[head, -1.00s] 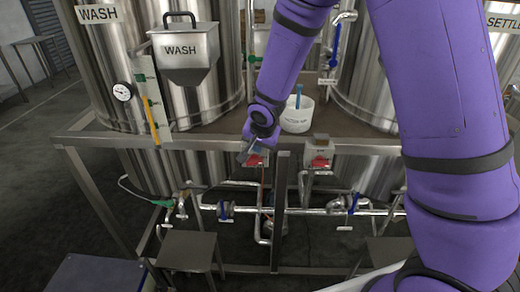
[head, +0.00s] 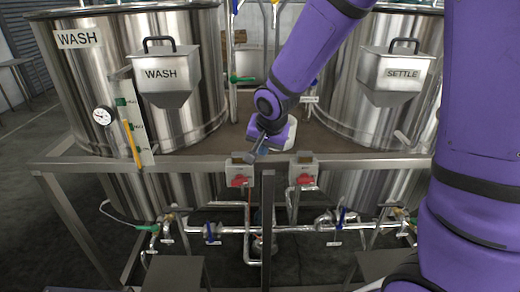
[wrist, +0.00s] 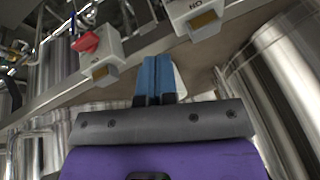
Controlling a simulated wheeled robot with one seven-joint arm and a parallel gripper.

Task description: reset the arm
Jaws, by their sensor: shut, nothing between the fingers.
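My purple arm reaches in from the upper right of the head view. My gripper (head: 255,156) is in front of the two tanks, just above the front rail and close to the left switch box. In the wrist view the blue fingers of my gripper (wrist: 156,75) lie together, with nothing between them. They point toward the rail with the switch boxes and appear apart from it.
The WASH tank (head: 205,90) stands left, the SETTLE tank (head: 340,90) right. Two switch boxes with red knobs, left (head: 239,172) and right (head: 304,170), sit on the frame rail (head: 100,165). Pipes with blue-handled valves (head: 212,233) run below. A white tub (head: 284,141) is partly hidden behind my gripper.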

